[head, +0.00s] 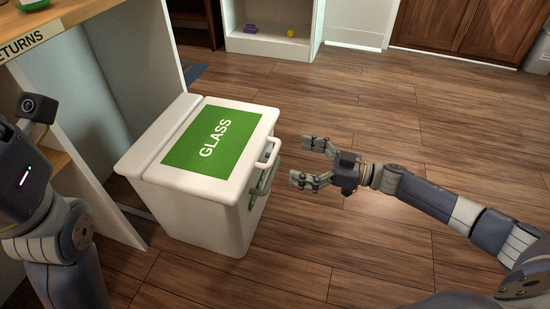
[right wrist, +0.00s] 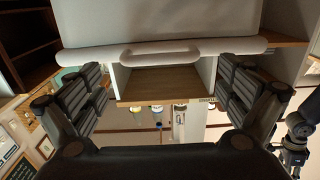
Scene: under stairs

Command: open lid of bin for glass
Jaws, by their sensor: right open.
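The white glass bin (head: 207,215) stands on the floor at centre left. Its lid (head: 150,152) is closed and carries a green GLASS label (head: 212,139). A light handle (head: 268,153) projects from the lid's right edge. My right gripper (head: 300,160) is open and empty, to the right of the handle and apart from it. In the right wrist view the handle (right wrist: 160,54) and lid edge lie ahead, between the open fingers (right wrist: 160,90). My left arm shows at the left, but its gripper is not in view.
A counter marked RETURNS (head: 18,50) stands at the left, its side panel close behind the bin. A white open cubby (head: 268,45) with small purple and yellow items stands at the back. Wooden doors (head: 460,25) are at the back right. The floor right of the bin is clear.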

